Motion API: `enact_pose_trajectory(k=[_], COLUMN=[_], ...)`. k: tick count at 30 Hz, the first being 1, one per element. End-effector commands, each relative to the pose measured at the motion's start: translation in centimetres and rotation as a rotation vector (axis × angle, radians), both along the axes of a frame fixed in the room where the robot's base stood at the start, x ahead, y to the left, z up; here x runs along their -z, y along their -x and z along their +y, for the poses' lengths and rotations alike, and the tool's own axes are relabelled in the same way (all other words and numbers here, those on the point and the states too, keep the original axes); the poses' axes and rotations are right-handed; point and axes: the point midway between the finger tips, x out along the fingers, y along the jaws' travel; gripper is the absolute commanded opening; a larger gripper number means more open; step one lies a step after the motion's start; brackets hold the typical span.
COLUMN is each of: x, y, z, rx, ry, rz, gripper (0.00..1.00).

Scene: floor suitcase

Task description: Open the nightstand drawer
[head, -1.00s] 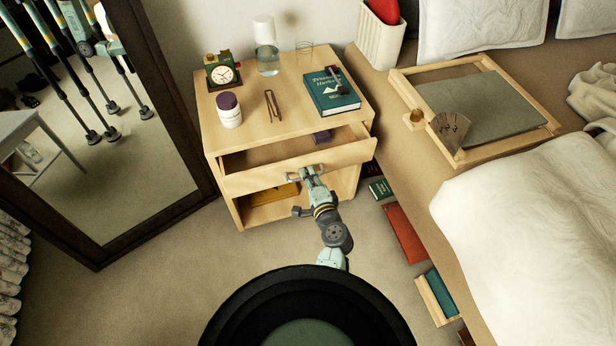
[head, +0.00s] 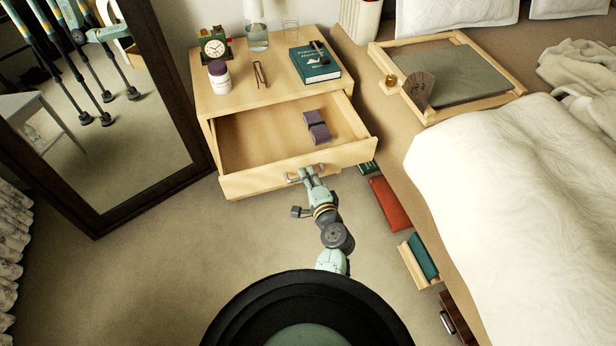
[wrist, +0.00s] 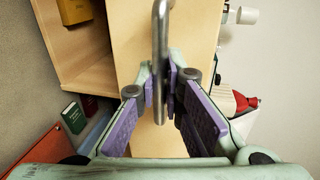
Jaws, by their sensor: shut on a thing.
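The light wooden nightstand (head: 207,100) stands between the mirror and the bed. Its drawer (head: 240,187) is pulled well out, and the inside is in plain view. A folded purple item (head: 317,127) lies in the drawer toward the right. My gripper (head: 310,175) is at the metal bar handle (head: 292,180) on the drawer front. In the wrist view, the purple-padded fingers of my gripper (wrist: 168,92) are shut on the handle (wrist: 161,45).
A clock (head: 214,47), a jar (head: 219,76), tweezers, a glass and a green book (head: 315,63) are on the nightstand top. The mirror (head: 180,110) is at left, the bed (head: 500,190) at right. Books (head: 390,204) lie by the bed. Floor at front left is clear.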

Motion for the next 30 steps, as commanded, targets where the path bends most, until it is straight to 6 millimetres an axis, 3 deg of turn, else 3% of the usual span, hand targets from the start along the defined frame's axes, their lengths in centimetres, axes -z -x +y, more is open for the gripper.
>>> enact_pose_trajectory(k=[15, 16, 20, 30], x=[0.0, 0.0, 0.0, -0.32], y=[0.01, 0.0, 0.0, -0.03], z=[0.02, 0.01, 0.01, 0.0], rx=[-0.001, 0.0, 0.0, 0.0], ry=[0.0, 0.0, 0.0, 0.001], rz=[0.0, 0.0, 0.0, -0.001], gripper=[0.0, 0.09, 0.18, 0.18])
